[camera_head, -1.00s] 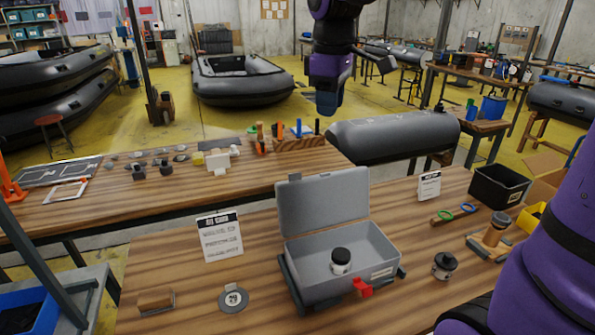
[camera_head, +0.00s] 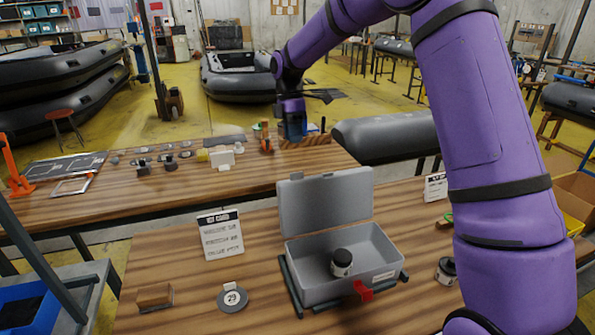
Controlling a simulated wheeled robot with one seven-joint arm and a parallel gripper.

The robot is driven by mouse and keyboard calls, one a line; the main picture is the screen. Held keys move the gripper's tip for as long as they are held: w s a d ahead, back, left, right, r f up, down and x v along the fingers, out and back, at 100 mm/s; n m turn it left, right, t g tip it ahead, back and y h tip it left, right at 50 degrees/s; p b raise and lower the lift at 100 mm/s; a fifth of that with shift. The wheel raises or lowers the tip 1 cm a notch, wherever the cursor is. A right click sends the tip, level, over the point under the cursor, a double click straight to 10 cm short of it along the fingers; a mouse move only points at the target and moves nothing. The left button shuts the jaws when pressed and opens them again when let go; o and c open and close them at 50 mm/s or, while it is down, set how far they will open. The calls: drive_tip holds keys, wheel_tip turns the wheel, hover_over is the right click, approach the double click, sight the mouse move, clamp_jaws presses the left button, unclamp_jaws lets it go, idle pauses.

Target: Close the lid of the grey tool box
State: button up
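The grey tool box (camera_head: 373,247) stands on the near wooden table, with a red latch (camera_head: 363,291) on its front. Its lid (camera_head: 325,203) is open and stands roughly upright at the back. A small jar with a black cap (camera_head: 342,263) is inside the box. My gripper (camera_head: 294,136) points down beyond the lid and appears above it in the picture, apart from it. Its fingers are small and dark, so I cannot tell whether they are open or shut. I see nothing held in it.
Tools and blocks stand on the far table (camera_head: 200,190). My arm hides much of the right side.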

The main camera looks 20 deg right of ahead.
drive_tip(key=x, duration=1)
drive_tip(key=shift+f, duration=0.25)
clamp_jaws()
